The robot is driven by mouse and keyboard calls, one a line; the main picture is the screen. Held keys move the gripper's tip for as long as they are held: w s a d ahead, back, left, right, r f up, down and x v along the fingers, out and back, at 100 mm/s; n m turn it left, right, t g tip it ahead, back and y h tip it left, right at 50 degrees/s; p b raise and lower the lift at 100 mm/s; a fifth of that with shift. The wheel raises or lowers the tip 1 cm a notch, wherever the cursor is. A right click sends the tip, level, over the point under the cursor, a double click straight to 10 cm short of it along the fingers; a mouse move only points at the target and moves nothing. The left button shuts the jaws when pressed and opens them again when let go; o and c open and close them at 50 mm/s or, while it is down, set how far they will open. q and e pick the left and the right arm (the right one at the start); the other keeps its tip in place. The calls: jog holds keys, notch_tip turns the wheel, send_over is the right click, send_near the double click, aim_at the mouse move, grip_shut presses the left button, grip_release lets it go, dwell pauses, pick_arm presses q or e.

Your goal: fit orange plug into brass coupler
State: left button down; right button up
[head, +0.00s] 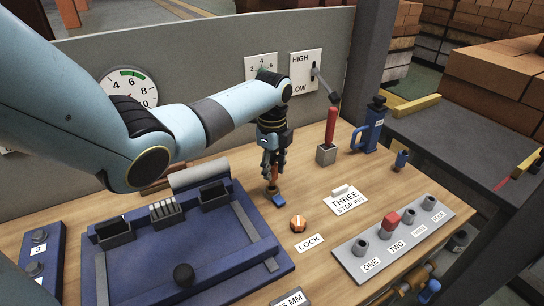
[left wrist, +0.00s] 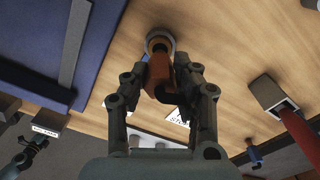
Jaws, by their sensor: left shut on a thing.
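My left gripper (head: 272,172) is shut on the orange plug (left wrist: 160,76) and holds it over the wooden bench; only part of the plug shows between the fingers. In the left wrist view, a round ring (left wrist: 159,41) with a brownish centre shows just beyond the plug's end. I cannot tell whether it is the brass coupler, or whether the plug touches it. A small blue piece (head: 278,199) shows just below the gripper in the head view. Brass-coloured fittings (head: 404,289) show at the bench's front right edge. My right gripper is not in view.
A blue tray (head: 262,222) lies left of the gripper. An orange LOCK knob (head: 298,224) is in front. A red-handled lever (head: 331,126) stands on a grey base behind to the right. A grey block with numbered sockets (head: 352,262) lies at the front right.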

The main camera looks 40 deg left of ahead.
pick_arm(q)
jog(key=shift+p, duration=0.3)
dwell(0.6)
jog(key=shift+r, duration=0.1)
jog(key=shift+f, duration=0.3)
dwell(0.4)
jog(key=shift+f+b, duration=0.45)
jog(key=shift+f, duration=0.15)
jog(key=shift+f+b, duration=0.6)
jog(key=shift+f, duration=0.3)
